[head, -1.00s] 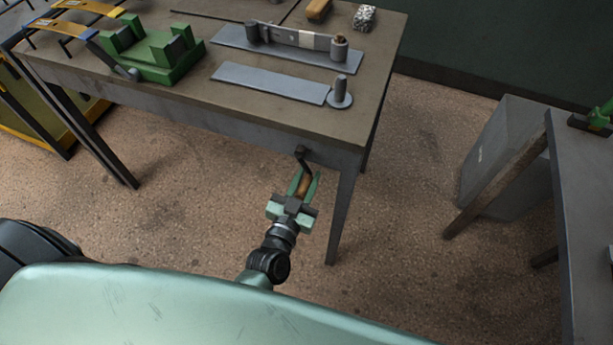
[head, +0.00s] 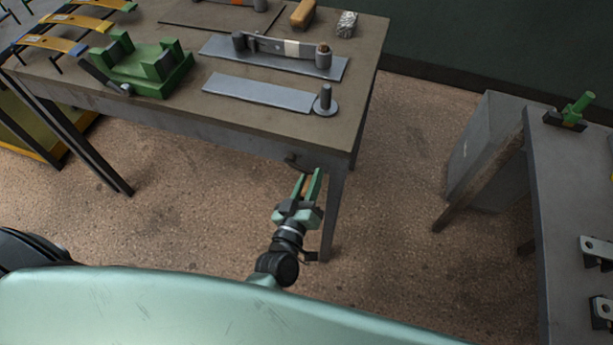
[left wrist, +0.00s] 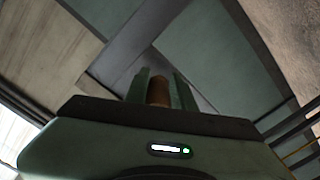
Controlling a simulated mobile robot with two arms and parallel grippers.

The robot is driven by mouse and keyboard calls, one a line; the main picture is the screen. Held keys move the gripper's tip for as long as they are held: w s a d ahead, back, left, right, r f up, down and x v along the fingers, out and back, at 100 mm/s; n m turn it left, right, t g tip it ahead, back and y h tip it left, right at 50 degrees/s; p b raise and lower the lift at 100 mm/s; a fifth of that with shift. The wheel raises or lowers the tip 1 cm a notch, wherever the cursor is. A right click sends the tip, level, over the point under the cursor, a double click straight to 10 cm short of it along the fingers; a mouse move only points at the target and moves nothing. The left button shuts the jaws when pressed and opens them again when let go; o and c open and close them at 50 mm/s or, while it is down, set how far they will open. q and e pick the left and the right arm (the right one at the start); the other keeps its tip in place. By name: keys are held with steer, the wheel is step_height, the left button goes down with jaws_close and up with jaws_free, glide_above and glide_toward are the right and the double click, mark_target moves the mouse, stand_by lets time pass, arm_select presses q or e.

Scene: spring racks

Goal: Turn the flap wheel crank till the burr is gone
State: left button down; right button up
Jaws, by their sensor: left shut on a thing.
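The crank (head: 293,160) sticks out below the front edge of the workbench, near its right front leg. My left gripper (head: 312,174) is shut on the crank's brown wooden handle (head: 308,187). The handle also shows between the two green fingers in the left wrist view (left wrist: 158,92). On the bench, a grey bar with a pale band (head: 292,48) lies along a grey base plate (head: 220,47). A short round post with a brown top (head: 324,56) stands at its right end; I cannot tell whether this is the flap wheel. No burr can be made out. My right gripper is not in view.
A green fixture (head: 150,82) and yellow curved springs (head: 48,43) occupy the bench's left side. A bare grey plate (head: 255,92) lies in front, beside a round peg (head: 325,98).

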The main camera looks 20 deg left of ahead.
mark_target(310, 149)
arm_select(q)
steer(key=r+n, duration=0.1)
steer(key=r+n+p, duration=0.1)
steer(key=r+n, duration=0.1)
steer(key=shift+w+d+n, duration=0.15)
steer(key=shift+d+n, duration=0.1)
steer(key=shift+n, duration=0.15)
steer(key=n, duration=0.1)
steer(key=r+n+p, duration=0.1)
steer(key=shift+a+r+n, duration=0.1)
steer(key=shift+r+n, duration=0.2)
steer(key=n, duration=0.1)
steer(key=r+n+p, duration=0.1)
steer(key=n, duration=0.1)
steer(key=shift+a+r, duration=0.25)
steer(key=shift+a, duration=0.1)
steer(key=shift+a+r+n, duration=0.25)
steer(key=shift+n, duration=0.45)
steer(key=shift+a+r+n, duration=0.2)
steer(key=shift+r+n, duration=0.05)
steer(key=shift+n, duration=0.45)
